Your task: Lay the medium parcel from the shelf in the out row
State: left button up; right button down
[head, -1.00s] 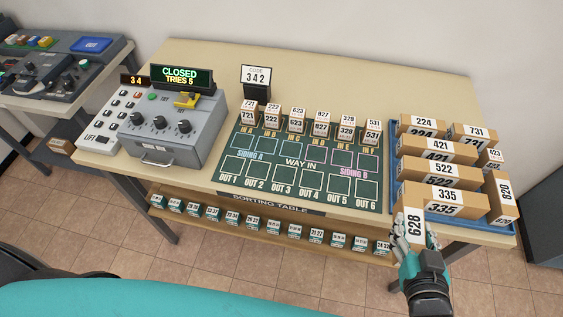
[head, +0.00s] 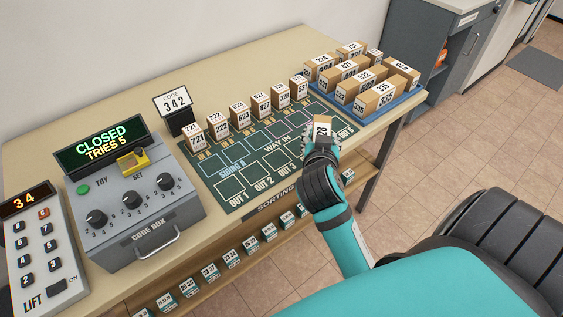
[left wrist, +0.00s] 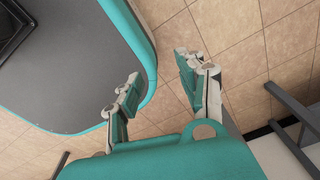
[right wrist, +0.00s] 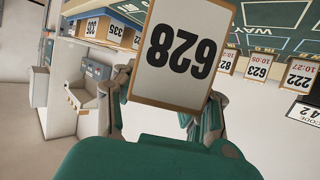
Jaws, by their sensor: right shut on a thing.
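My right gripper (head: 321,146) is shut on a cardboard parcel marked 628 (head: 322,127). Its white label also fills the upper middle of the right wrist view (right wrist: 180,50). In the head view it is in front of the right part of the green sorting mat (head: 226,190), hiding some OUT squares. Whether it touches the mat cannot be told. OUT 1 (head: 239,198), OUT 2 and OUT 3 show bare, and OUT 6 (head: 345,131) is partly visible. My left gripper (left wrist: 163,80) is open and empty above the floor.
Several small parcels (head: 238,116) line the mat's back edge. A blue tray (head: 372,112) of bigger parcels stands at the right. The code box (head: 138,208), lift panel (head: 42,258) and code card (head: 174,103) are at the left. A lower shelf holds several small boxes (head: 210,272).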

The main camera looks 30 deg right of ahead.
jog(key=s+d+m+g+h+b, duration=0.2)
jog(key=d+m+g+h+b, duration=0.25)
jog(key=d+m+g, duration=0.4)
jog(key=shift+m+g, duration=0.25)
jog(key=shift+g, duration=0.2)
jog(key=w+a, duration=0.3)
jog(key=w+a+f+p, duration=0.1)
jog(key=w+a, duration=0.2)
jog(key=w, duration=0.1)
jog(key=w+a, duration=0.4)
jog(key=shift+f+p, duration=0.2)
jog(key=shift+p, duration=0.1)
notch_tip(320, 180, down, 4)
jog(key=shift+d+r+p, duration=0.1)
jog(key=shift+r+p, duration=0.15)
jog(key=shift+p, duration=0.1)
pick_arm(q)
jog(key=f, duration=0.2)
jog(key=d+f, duration=0.1)
jog(key=shift+w+f, duration=0.2)
jog(key=shift+f, duration=0.15)
pick_arm(e)
jog(key=shift+f, duration=0.2)
jog(key=c, duration=0.7)
grip_release()
jog(key=shift+r, duration=0.1)
pick_arm(q)
jog(key=shift+f, duration=0.1)
